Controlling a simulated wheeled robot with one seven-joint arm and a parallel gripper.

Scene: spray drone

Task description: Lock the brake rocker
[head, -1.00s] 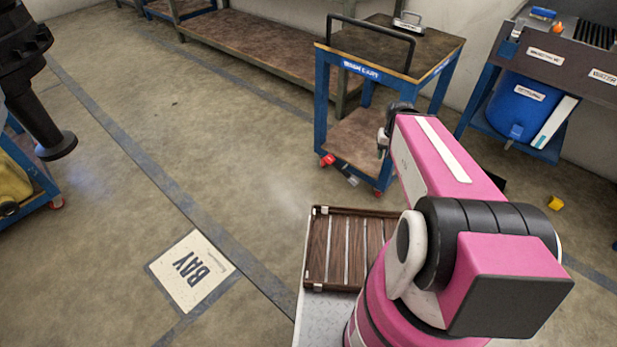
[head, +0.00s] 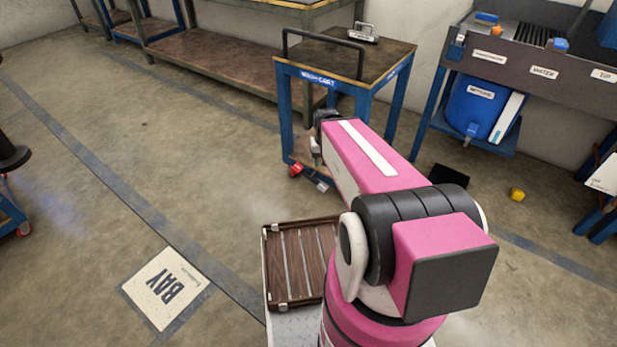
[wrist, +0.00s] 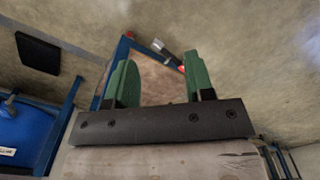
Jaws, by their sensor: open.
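The wash cart (head: 352,54) is a blue-framed cart with a brown top and a lower shelf. Near the foot of its near side are a red part (head: 296,170) and a short grey-white piece (head: 322,186). In the wrist view a small grey and black bar (wrist: 168,53) with a red end lies beyond the fingers. I cannot tell for sure which of these is the brake rocker. My gripper (wrist: 157,68) is open and empty, its two green fingers wide apart. In the head view its end is beside the cart's lower part, mostly hidden by my pink arm.
A blue container (head: 477,107) sits on a rack at the right. A slatted brown tray (head: 302,262) is close to my arm's base. The floor left of the cart is clear around the BAY mat (head: 166,288).

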